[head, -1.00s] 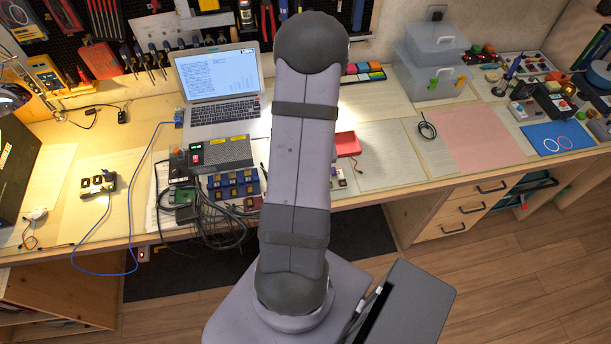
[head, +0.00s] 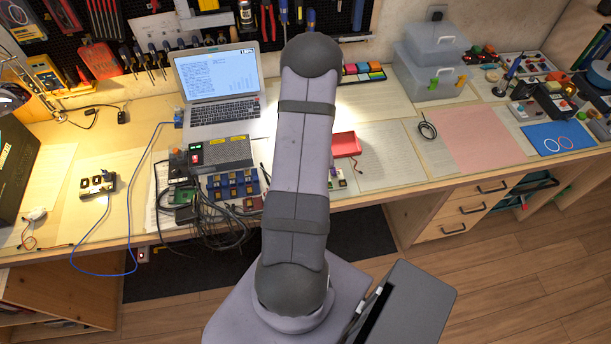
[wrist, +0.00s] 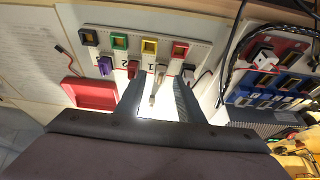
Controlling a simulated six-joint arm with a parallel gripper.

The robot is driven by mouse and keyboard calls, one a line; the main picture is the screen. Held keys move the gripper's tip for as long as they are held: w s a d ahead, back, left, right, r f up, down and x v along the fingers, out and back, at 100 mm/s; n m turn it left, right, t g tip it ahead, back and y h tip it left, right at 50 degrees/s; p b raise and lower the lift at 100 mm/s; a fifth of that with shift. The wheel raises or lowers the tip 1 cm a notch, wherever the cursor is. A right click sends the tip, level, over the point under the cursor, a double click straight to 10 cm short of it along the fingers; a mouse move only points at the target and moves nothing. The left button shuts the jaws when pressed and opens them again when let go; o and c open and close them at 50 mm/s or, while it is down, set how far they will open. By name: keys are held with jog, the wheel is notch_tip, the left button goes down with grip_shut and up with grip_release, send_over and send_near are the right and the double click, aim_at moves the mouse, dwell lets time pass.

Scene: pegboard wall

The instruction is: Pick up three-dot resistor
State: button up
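In the wrist view a pale board (wrist: 205,57) holds a row of coloured square sockets in green, yellow and red. Below the sockets lie several small parts: a purple one (wrist: 104,65), a red one (wrist: 132,69), a slim pale one (wrist: 157,82) and a whitish one (wrist: 188,76). No dots can be made out, so I cannot tell which is the three-dot resistor. My gripper (wrist: 158,88) is open, its fingers apart on either side of the slim pale part, without visible contact. In the head view my arm hides the gripper and most of the board.
A red tray (head: 346,144) lies right of my arm; it also shows in the wrist view (wrist: 88,92). A blue rack (head: 220,191), a power box (head: 232,152) and loose cables (head: 222,222) sit to the left. A laptop (head: 222,110) stands behind. The pink mat (head: 478,140) is clear.

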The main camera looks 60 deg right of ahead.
jog(key=shift+w+f, duration=0.1)
jog(key=shift+f, duration=0.1)
jog(key=shift+c, duration=0.3)
grip_shut()
notch_tip(320, 180, up, 10)
jog(key=p, duration=0.4)
